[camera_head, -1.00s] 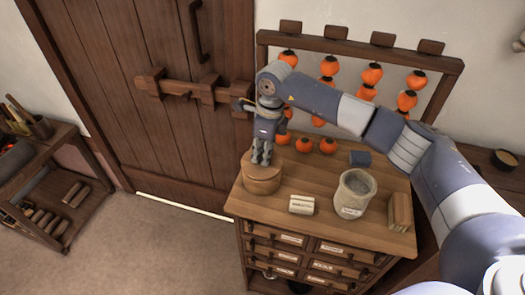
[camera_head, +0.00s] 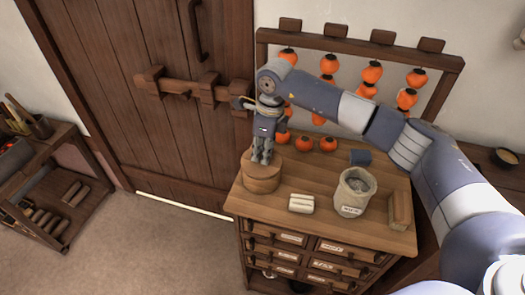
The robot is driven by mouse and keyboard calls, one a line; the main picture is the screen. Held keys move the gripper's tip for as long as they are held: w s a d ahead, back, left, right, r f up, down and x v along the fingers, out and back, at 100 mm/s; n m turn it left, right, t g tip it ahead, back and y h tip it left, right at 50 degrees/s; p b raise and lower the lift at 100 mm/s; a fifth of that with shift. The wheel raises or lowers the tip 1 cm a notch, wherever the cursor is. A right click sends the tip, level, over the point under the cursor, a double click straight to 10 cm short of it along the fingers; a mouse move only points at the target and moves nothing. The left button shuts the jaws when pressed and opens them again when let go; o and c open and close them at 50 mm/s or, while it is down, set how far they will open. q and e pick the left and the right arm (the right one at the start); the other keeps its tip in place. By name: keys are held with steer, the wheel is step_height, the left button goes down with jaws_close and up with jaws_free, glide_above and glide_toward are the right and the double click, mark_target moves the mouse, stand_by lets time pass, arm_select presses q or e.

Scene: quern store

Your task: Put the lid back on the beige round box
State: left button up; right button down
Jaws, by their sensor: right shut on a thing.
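My right gripper (camera_head: 262,161) points straight down over the lid. It is shut on the lid at its top, and the fingers hide the grasped part. My left gripper is not in view.
The wooden chest (camera_head: 285,207) also bears a pale block (camera_head: 301,203), an open labelled sack (camera_head: 353,195), a dark blue cup (camera_head: 360,157) and a brown block (camera_head: 400,210). A barred door (camera_head: 150,120) is to the left.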

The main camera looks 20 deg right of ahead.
steer(key=shift+f+b, duration=0.2)
steer(key=shift+b, duration=0.6)
stand_by(1.4)
stand_by(0.4)
steer(key=c, duration=1.4)
jaws_free()
steer(key=shift+c, duration=0.2)
steer(key=o, duration=0.5)
steer(key=shift+r, duration=0.1)
steer(key=shift+r+p, duration=1.65)
steer(key=shift+r, duration=1.8)
